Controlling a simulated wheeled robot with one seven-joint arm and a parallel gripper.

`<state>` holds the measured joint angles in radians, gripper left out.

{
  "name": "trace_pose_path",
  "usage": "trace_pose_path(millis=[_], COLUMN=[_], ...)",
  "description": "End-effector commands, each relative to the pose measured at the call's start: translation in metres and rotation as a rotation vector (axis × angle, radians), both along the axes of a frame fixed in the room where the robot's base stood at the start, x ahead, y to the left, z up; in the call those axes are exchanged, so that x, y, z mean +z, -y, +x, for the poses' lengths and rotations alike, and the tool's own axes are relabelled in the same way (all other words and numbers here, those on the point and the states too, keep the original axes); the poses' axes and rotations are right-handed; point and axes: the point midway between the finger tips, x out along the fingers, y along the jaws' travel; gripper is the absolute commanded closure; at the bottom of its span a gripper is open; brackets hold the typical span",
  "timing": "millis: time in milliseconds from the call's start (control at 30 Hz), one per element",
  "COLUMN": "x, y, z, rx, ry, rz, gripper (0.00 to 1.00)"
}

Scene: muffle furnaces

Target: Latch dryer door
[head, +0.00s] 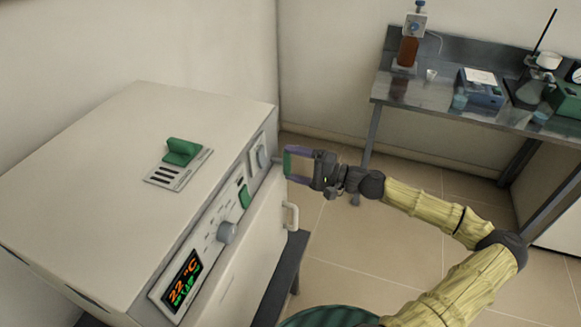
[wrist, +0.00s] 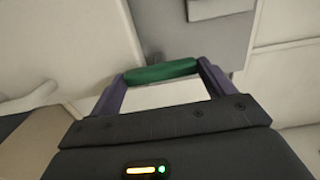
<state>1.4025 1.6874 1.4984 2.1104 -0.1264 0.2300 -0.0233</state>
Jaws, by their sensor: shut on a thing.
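The dryer (head: 120,190) is a large pale box at the left in the head view. Its front door (head: 262,235) looks flush with the body and carries a white bar handle (head: 291,215). My gripper (head: 288,165) is at the upper far end of the front. Its purple fingers are shut on a green latch handle (wrist: 162,71), which spans between the fingertips in the wrist view. A short grey stub shows between the green handle and the dryer front. Whether the latch is engaged cannot be told.
The dryer's panel has a lit display (head: 182,281), a grey knob (head: 227,232) and a green switch (head: 245,197). A metal bench (head: 450,107) with lab equipment stands at the back right. The tiled floor (head: 345,250) between is open.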

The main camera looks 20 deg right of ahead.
Motion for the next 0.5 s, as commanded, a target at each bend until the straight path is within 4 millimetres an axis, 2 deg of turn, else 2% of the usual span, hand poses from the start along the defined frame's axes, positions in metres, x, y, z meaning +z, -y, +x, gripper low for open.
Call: trace_pose_path(millis=[300, 333, 400, 500], x=[0.0, -0.0001, -0.0001, -0.0001], y=[0.0016, 0.0014, 0.0013, 0.0006], z=[0.0008, 0.0008, 0.0007, 0.0004], rx=[-0.005, -0.004, -0.004, -0.002], ry=[0.005, 0.005, 0.004, 0.003], rz=[-0.005, -0.005, -0.004, -0.004], gripper=[0.41, 0.12, 0.0, 0.0])
